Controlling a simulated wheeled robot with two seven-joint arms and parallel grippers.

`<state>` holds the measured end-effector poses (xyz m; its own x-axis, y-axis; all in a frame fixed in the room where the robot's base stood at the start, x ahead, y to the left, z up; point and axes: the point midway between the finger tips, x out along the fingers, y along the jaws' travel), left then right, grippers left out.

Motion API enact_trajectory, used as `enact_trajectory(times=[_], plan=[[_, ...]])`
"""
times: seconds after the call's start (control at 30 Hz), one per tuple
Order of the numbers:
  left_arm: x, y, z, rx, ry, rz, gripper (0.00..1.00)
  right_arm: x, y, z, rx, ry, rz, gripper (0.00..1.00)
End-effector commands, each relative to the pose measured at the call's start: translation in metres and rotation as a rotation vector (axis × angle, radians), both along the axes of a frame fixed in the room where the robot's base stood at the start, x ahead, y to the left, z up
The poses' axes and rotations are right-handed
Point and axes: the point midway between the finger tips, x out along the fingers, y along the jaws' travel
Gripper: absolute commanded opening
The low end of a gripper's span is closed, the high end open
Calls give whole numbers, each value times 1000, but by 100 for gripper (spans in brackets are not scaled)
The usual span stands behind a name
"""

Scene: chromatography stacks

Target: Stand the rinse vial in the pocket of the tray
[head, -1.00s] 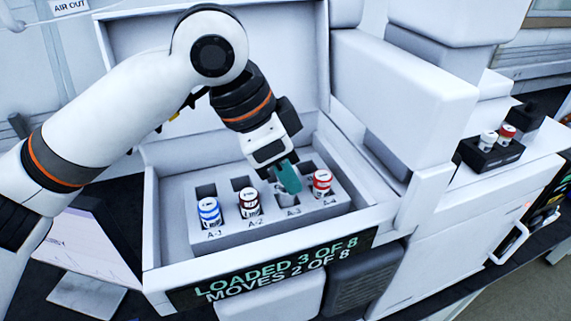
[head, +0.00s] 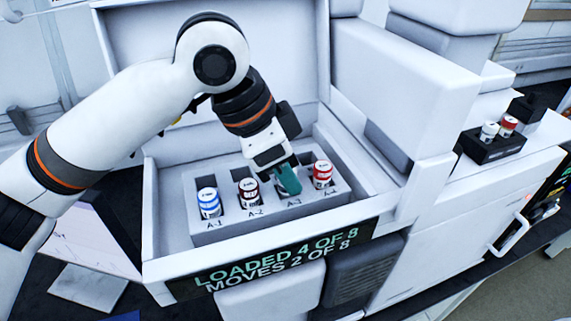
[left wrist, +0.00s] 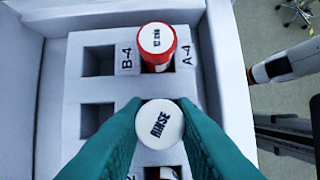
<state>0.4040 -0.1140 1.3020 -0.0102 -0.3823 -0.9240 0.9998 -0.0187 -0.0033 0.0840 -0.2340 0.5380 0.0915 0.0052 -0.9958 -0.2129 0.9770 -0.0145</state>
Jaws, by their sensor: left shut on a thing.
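The rinse vial (left wrist: 160,124), with a white cap lettered RINSE, is between the teal fingers of my left gripper (head: 285,180), which is shut on it. In the head view the fingers reach down at the A-3 pocket and mostly hide the vial; it appears to be down in that pocket. How deep it sits is hidden. The pale tray (head: 230,233) has two rows of square pockets. A blue-banded vial (head: 209,203) stands in A-1, a dark red one (head: 248,193) in A-2, and a red one (head: 321,175) in A-4. My right gripper is not in view.
The tray sits inside a white open-lidded box, its walls close around my gripper. A display (head: 284,262) on the front reads LOADED 4 OF 8, MOVES 2 OF 8. A black rack (head: 492,151) with two vials stands at right. The B pockets in the wrist view look empty.

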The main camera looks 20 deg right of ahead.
Motion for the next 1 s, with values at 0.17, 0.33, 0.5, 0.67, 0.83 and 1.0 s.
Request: enact_trajectory(times=[0.17, 0.33, 0.5, 0.67, 0.83, 1.0], plan=[[0, 0, -3, 0, 1, 0, 2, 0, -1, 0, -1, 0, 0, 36], [0, 0, -2, 0, 1, 0, 31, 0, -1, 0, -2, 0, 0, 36], [0, 0, -2, 0, 1, 0, 50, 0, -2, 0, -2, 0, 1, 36], [0, 0, -2, 0, 1, 0, 51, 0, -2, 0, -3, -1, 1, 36], [0, 0, -2, 0, 1, 0, 68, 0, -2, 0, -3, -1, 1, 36], [0, 0, -2, 0, 1, 0, 68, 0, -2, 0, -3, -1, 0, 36]])
